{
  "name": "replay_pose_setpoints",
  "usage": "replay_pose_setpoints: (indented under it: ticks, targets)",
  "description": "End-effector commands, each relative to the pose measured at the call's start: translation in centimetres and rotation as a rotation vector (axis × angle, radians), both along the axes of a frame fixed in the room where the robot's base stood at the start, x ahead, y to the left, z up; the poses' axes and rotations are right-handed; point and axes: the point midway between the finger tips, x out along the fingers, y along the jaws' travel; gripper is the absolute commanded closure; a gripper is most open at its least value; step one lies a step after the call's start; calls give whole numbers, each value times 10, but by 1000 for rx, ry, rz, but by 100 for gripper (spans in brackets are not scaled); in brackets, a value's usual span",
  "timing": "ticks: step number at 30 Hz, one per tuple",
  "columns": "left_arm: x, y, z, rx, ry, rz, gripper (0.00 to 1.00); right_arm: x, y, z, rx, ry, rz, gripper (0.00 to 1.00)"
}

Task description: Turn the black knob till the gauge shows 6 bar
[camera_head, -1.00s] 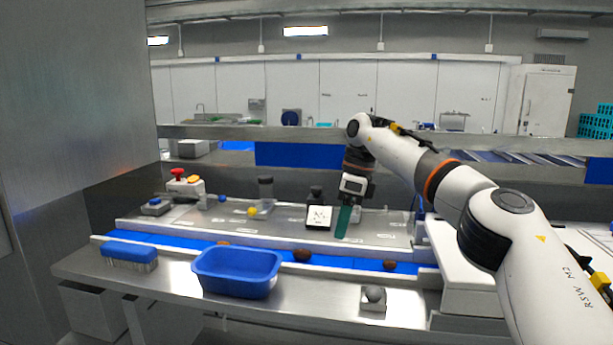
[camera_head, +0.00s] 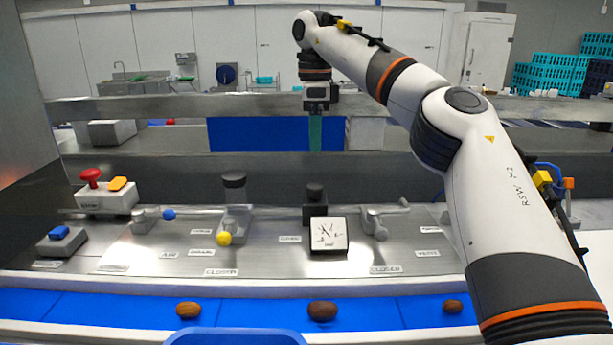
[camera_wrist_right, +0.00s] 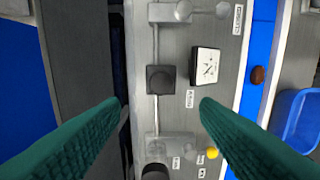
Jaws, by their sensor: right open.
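The black knob (camera_head: 315,192) sits on a dark block at the back of the steel panel. In the right wrist view the knob (camera_wrist_right: 160,79) lies ahead of the fingertips, roughly midway between them. The square white gauge (camera_head: 329,235) stands in front of the knob, tilted up; its needle is too small to read. It also shows in the right wrist view (camera_wrist_right: 207,67). My right gripper (camera_head: 315,140), with green fingers, points down above the knob, apart from it. In the right wrist view its fingers (camera_wrist_right: 160,102) are spread and empty. My left gripper is out of view.
A black-topped cylinder with a yellow-knobbed lever (camera_head: 224,238) stands left of the gauge. A grey valve (camera_head: 375,224) is to the right. A red button box (camera_head: 105,195) is far left. Brown dates (camera_head: 322,311) lie on the blue belt (camera_head: 250,301) in front.

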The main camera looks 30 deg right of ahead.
Motion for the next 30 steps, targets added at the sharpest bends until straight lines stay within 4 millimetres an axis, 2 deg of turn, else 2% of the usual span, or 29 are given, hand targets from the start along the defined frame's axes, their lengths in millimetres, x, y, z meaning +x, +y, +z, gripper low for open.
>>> replay_pose_setpoints:
  ticks: [3,9,15,21,29,30]
  targets:
    - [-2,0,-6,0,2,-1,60,-1,-1,-24,3,4,1,44]
    - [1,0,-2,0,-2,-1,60,-1,-1,-63,1,4,1,44]
    - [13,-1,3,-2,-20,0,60,-1,0,-93,2,2,1,44]
    - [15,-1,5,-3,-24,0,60,-1,0,-107,3,1,0,44]
    - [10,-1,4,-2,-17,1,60,-1,0,-108,2,0,0,44]
    - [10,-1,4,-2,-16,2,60,-1,0,-108,2,0,0,49]
